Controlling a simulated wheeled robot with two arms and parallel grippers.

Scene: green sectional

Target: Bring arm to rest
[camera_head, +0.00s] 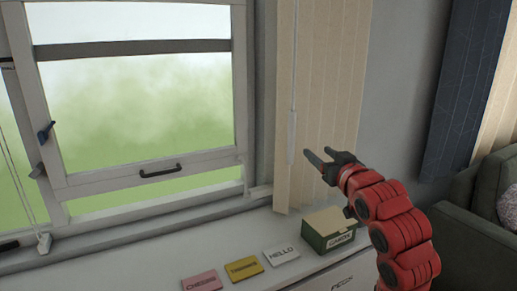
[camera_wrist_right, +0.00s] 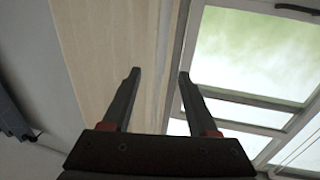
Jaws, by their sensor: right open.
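My right gripper (camera_head: 318,157) is at the end of my red arm, raised above the white cabinet top in the head view. It points up and to the left, in front of the beige vertical blinds (camera_head: 320,95). In the right wrist view the two dark fingers of the right gripper (camera_wrist_right: 157,75) stand apart with nothing between them. Behind them are the blinds (camera_wrist_right: 105,50) and the window (camera_wrist_right: 255,50). My left gripper is not in view.
A green box (camera_head: 332,230) stands on the white cabinet top (camera_head: 150,275), below my right arm. Pink (camera_head: 202,282), yellow (camera_head: 244,269) and white (camera_head: 281,254) cards lie left of it. The window (camera_head: 140,110) is at left. A green sofa (camera_head: 465,240) is at right.

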